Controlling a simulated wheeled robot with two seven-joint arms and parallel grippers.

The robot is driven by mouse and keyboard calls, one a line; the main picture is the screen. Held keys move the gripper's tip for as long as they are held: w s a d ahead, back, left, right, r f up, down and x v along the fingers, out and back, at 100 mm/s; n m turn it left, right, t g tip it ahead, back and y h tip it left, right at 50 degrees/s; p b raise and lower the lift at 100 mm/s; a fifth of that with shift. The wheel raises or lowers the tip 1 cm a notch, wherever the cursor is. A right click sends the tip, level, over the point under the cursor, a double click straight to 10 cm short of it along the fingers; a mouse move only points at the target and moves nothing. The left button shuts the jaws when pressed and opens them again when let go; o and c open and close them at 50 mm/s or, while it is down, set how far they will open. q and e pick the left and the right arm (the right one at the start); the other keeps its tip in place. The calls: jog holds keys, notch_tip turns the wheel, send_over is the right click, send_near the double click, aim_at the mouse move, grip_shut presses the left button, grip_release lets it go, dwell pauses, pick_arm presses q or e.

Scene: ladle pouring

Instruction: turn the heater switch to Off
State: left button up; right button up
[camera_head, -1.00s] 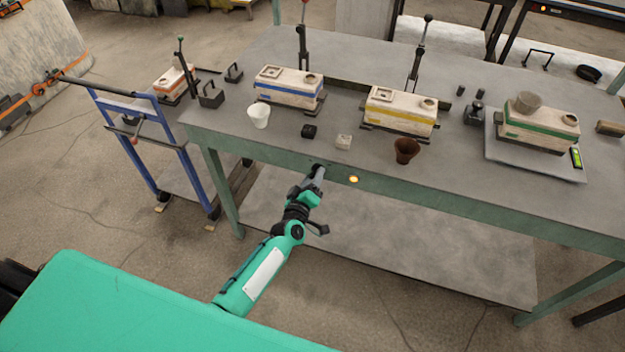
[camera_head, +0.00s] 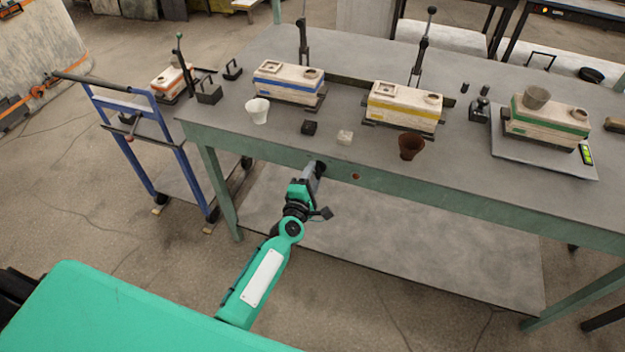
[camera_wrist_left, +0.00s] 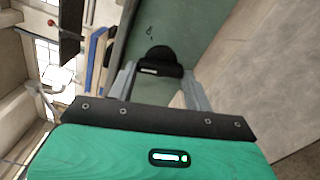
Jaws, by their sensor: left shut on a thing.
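The heater switch (camera_wrist_left: 162,56) is a black round knob with a white mark, on the green front apron of the workbench. My left gripper (camera_wrist_left: 158,76) has one finger on each side of it and is shut on it. In the head view my left gripper (camera_head: 318,168) reaches the apron under the table edge and hides the knob. Just right of it, a small round indicator lamp (camera_head: 355,176) on the apron is dull red and unlit. My right gripper is not in view.
The workbench (camera_head: 262,142) carries moulds with blue (camera_head: 289,84) and yellow (camera_head: 402,107) stripes, a white cup (camera_head: 257,111) and a brown cup (camera_head: 411,147). A green-striped mould (camera_head: 545,122) stands on a scale. A blue trolley (camera_head: 180,160) stands at left.

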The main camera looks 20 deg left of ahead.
pick_arm(q)
jog(key=shift+d+f+n+b, duration=0.15)
jog(key=shift+n+b, duration=0.3)
jog(key=shift+n, duration=1.15)
jog(key=shift+a+f+n+b, duration=0.1)
jog(key=shift+n+b, duration=0.35)
jog(key=shift+n, duration=1.15)
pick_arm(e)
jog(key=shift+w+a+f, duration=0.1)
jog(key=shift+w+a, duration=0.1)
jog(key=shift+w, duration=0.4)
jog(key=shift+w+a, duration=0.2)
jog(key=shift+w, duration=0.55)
pick_arm(q)
jog(key=o, duration=1)
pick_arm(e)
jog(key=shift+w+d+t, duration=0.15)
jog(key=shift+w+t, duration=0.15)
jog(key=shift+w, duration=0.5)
pick_arm(q)
jog(key=shift+r, duration=0.1)
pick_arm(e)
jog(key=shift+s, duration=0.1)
